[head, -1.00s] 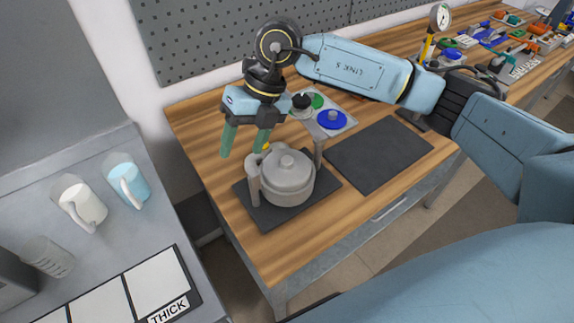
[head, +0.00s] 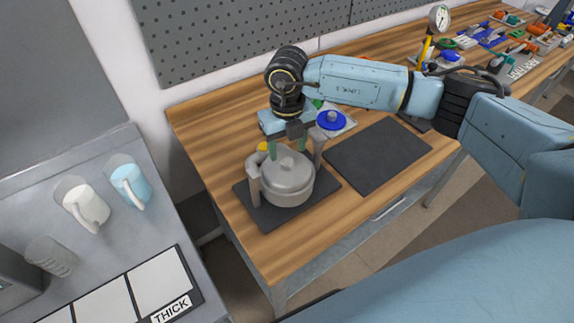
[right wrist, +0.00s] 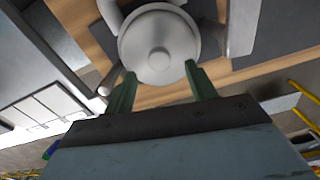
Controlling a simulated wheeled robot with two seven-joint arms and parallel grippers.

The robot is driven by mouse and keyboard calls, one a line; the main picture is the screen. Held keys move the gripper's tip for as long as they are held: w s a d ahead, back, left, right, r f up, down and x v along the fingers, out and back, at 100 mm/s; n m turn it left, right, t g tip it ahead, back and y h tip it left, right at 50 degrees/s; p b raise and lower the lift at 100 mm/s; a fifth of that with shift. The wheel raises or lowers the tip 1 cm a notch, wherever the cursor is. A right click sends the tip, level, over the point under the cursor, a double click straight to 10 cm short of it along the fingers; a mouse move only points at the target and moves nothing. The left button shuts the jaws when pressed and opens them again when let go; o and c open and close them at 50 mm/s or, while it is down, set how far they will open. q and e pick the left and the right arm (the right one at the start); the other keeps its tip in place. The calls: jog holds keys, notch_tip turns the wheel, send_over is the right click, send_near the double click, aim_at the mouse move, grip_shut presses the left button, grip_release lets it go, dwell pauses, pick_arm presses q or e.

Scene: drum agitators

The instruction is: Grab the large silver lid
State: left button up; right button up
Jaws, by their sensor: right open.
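The large silver lid (head: 287,165) is round with a small knob on top. It sits on a grey pot-like drum (head: 287,190) with upright posts at its sides. In the right wrist view the lid (right wrist: 158,47) lies just beyond the fingertips, with its knob facing the camera. My right gripper (head: 287,149) is open and empty, pointing down at the lid's far side in the head view. Its green fingers (right wrist: 160,75) stand apart near the lid's edge in the wrist view. I cannot tell whether they touch it. My left gripper is not in view.
The drum stands on a dark mat (head: 265,214) on the wooden bench (head: 215,150). A blue lid (head: 331,119) lies on a tray behind it. An empty dark mat (head: 378,154) is to the right.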

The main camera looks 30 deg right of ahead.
aim_at(287, 160)
notch_tip(287, 160, down, 4)
jog(key=shift+f+p, duration=0.1)
jog(key=shift+p, duration=0.25)
grip_shut()
